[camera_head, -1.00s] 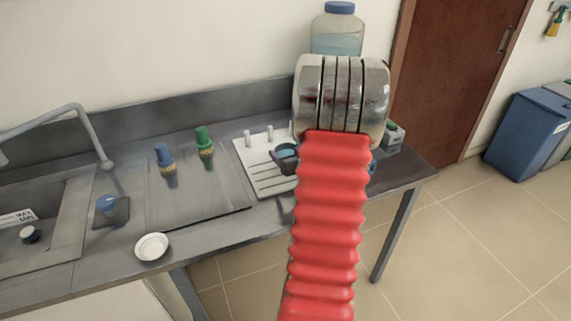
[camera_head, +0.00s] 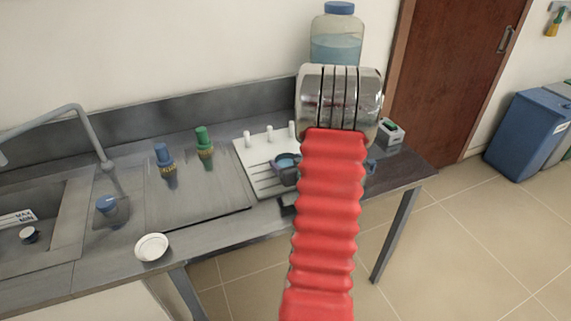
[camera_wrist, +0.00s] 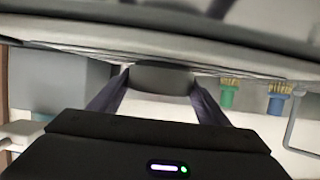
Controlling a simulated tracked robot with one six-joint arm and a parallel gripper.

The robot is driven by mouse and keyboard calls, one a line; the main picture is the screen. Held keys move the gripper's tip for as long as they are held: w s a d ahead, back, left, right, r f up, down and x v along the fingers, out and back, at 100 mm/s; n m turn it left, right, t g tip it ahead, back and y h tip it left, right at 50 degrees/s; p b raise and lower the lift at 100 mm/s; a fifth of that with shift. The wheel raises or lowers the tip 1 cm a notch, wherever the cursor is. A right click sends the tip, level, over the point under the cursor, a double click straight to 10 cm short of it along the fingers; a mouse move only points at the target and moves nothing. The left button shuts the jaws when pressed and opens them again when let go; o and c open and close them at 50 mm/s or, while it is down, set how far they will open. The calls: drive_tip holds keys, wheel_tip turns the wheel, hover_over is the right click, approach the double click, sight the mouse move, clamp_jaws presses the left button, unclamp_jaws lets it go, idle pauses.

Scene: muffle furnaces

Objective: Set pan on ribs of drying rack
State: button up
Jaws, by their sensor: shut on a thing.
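The white drying rack (camera_head: 262,172), with raised ribs and several upright pegs, lies on the bench beyond my red-sleeved arm, which hides its right part. In the wrist view, my gripper (camera_wrist: 162,84) is shut on a grey piece of what looks like the pan (camera_wrist: 160,75). A wide grey curved surface spans the top of that view, very close. The pan cannot be made out clearly in the head view, where my arm covers most of the gripper area. A dark part with light blue inside shows at my arm's left edge, over the rack. Contact with the ribs cannot be told.
A white dish (camera_head: 152,247) sits at the front edge. A sink (camera_head: 40,215) is at left, and a large water bottle (camera_head: 337,38) stands behind my arm.

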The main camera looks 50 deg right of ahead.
drive_tip(key=shift+f, duration=0.1)
drive_tip(key=o, duration=1.7)
drive_tip(key=shift+s+r, duration=0.15)
drive_tip(key=shift+r, duration=0.05)
drive_tip(key=v, duration=1.1)
drive_tip(key=shift+s+a+r, duration=0.1)
drive_tip(key=shift+s+a, duration=0.15)
